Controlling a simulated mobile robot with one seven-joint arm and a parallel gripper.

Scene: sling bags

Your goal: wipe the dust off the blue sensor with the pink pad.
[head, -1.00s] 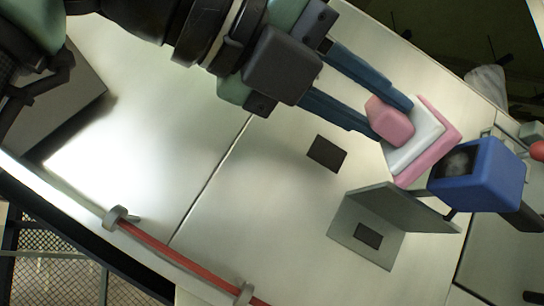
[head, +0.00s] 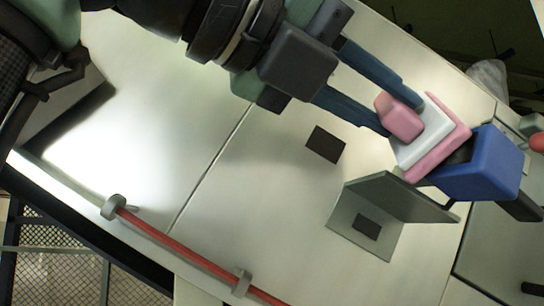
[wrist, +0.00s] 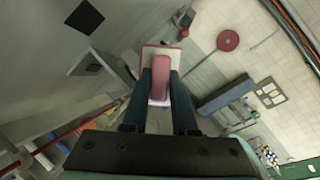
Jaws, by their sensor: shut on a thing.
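The blue sensor (head: 484,168) is a rounded blue box at the right of the head view. Its face toward the pad has a dark window, now mostly hidden. The pink pad (head: 459,142) is a flat pink layer on a white plate with a pink grip block. My gripper (head: 404,118) is shut on the grip block. The pad stands upright in front of the sensor's face and overlaps it in the head view; I cannot tell whether they touch. In the wrist view the pad (wrist: 163,90) is between my fingertips and hides the sensor.
A grey-green angled bracket (head: 388,205) stands on the pale panel just below the pad. A dark square (head: 325,144) lies flat on the panel. A red rail (head: 185,252) runs along the near edge. A red ball (head: 537,142) is beyond the sensor.

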